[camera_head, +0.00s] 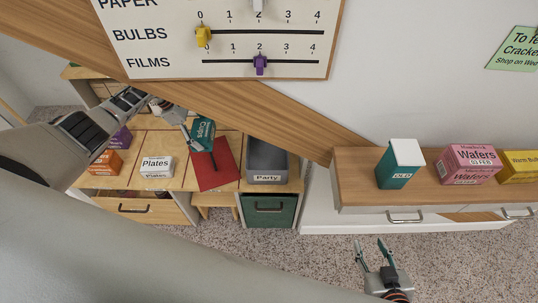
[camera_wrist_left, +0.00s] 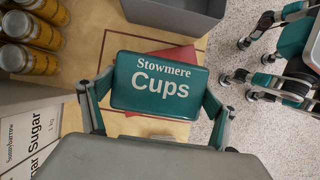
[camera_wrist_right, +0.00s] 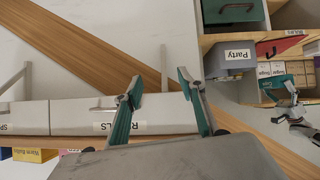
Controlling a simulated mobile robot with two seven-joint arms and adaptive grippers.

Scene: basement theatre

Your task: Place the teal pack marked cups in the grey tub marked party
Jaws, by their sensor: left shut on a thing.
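The teal Cups pack (camera_head: 203,133) is between the fingers of my left gripper (camera_head: 192,138), above a red sheet on the wooden surface. In the left wrist view the pack (camera_wrist_left: 160,85), lettered "Stowmere Cups", has a finger at each side, and the left gripper (camera_wrist_left: 158,105) is shut on it. The grey tub marked Party (camera_head: 267,165) stands to the right of the pack; part of the tub (camera_wrist_left: 175,18) shows at the top of the left wrist view. My right gripper (camera_head: 374,250) is open and empty above the carpet; it also shows in the right wrist view (camera_wrist_right: 160,90).
A Plates pack (camera_head: 157,167) and an orange pack (camera_head: 104,163) lie left of the red sheet (camera_head: 213,170). A teal OLD box (camera_head: 400,164) and a pink Wafers pack (camera_head: 467,163) stand on the right cabinet. A slanting wooden beam (camera_head: 290,125) crosses the wall behind.

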